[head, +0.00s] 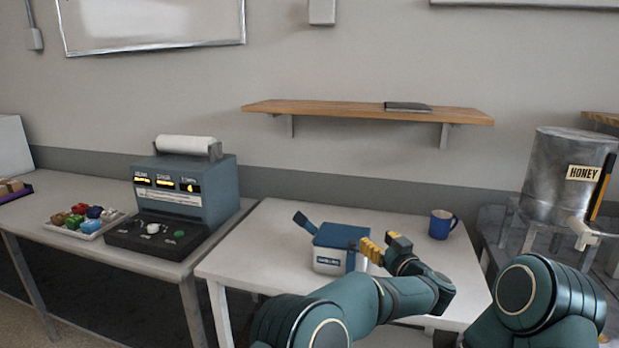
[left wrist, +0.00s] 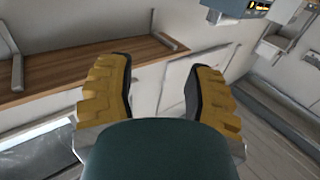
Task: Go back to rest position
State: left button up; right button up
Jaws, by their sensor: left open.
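My left gripper (head: 383,247) has yellow ridged fingers, spread apart with nothing between them. It is above the white table (head: 262,230), just right of a white and blue box (head: 328,263) in the picture. It partly overlaps the box's right side there; I cannot tell whether they touch. In the left wrist view the two fingers of the left gripper (left wrist: 160,78) stand wide apart and empty. My right arm shows at the lower right of the head view, but its gripper is out of view.
A blue mug (head: 442,224) stands at the table's back right. A wooden shelf (head: 340,108) is on the wall, and shows in the left wrist view (left wrist: 90,65). A grey-blue machine (head: 215,185) and a tray of coloured items (head: 112,226) stand left. A honey tank (head: 548,185) stands right.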

pick_arm(q)
jog(key=a+f+m+g+h, duration=0.1)
jog(key=a+f+m+h, duration=0.1)
jog(key=a+f+h, duration=0.5)
jog(key=a+f+m+g, duration=0.15)
jog(key=a+f, duration=0.25)
jog(key=f, duration=0.6)
jog(key=s+a+f+m+g+h, duration=0.1)
jog(key=s+a+f+g+h, duration=0.15)
jog(key=s+a+f, duration=0.45)
jog(key=s+a+f+g, duration=0.3)
jog(key=s, duration=0.7)
jog(key=s+a+f+n+g, duration=0.1)
jog(key=s+a+f+g, duration=0.2)
jog(key=s, duration=0.7)
jog(key=s+a+f+n+g+h, duration=0.1)
jog(key=s+a+f+g, duration=0.2)
jog(key=s, duration=0.7)
jog(key=shift+s+f+g, duration=0.4)
jog(key=shift+f+g, duration=0.2)
jog(key=shift+f, duration=0.1)
